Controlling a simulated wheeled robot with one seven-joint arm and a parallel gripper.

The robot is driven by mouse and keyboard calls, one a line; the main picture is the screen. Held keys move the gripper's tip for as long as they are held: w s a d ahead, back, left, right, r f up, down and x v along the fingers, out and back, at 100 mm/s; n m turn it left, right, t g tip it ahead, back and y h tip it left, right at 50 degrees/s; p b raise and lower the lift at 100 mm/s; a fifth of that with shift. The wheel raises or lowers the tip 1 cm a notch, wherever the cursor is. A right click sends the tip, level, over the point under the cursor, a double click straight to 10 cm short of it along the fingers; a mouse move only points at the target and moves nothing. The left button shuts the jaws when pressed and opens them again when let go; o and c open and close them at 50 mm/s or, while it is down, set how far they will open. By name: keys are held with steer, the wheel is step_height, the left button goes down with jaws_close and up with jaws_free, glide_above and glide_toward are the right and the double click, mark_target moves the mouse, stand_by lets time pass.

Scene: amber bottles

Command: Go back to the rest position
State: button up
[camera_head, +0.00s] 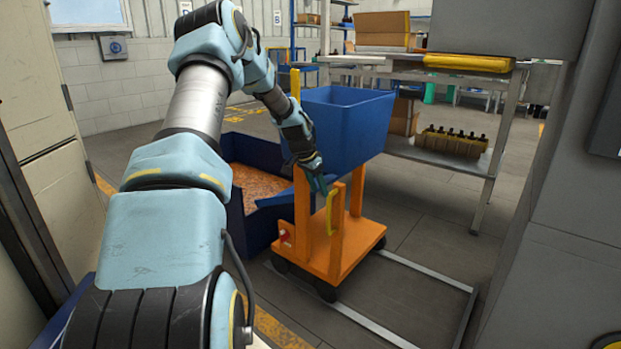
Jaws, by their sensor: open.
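My gripper (319,184) is at the end of my outstretched light-blue arm, near the middle of the head view. It points down in front of the blue bin (350,120) on the orange cart (342,250), close to the cart's yellow handle (331,208). Its jaws are small here and nothing shows between them. Whether it touches the cart or handle I cannot tell. My arm hides part of the scene at the left.
A large blue container (262,215) with orange-brown contents stands left of the cart. A metal shelf (440,160) at the right holds a tray of amber bottles (450,141) and cardboard boxes (383,27). A grey cabinet (570,220) bounds the right, a pale one the left.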

steer(key=s+a+r+n+y, duration=0.1)
steer(key=s+a+r+n, duration=0.3)
steer(key=s, duration=0.8)
steer(key=s+a+r+n+g+y, duration=0.1)
steer(key=s+a+r+n, duration=0.1)
steer(key=s+a, duration=0.7)
steer(key=s+a+r+n+y, duration=0.1)
steer(key=s+a+r+n, duration=0.25)
steer(key=s, duration=1.05)
step_height(320, 180, up, 21)
steer(key=p, duration=2.1)
steer(key=shift+w+d+r, duration=0.15)
steer(key=shift+d, duration=0.15)
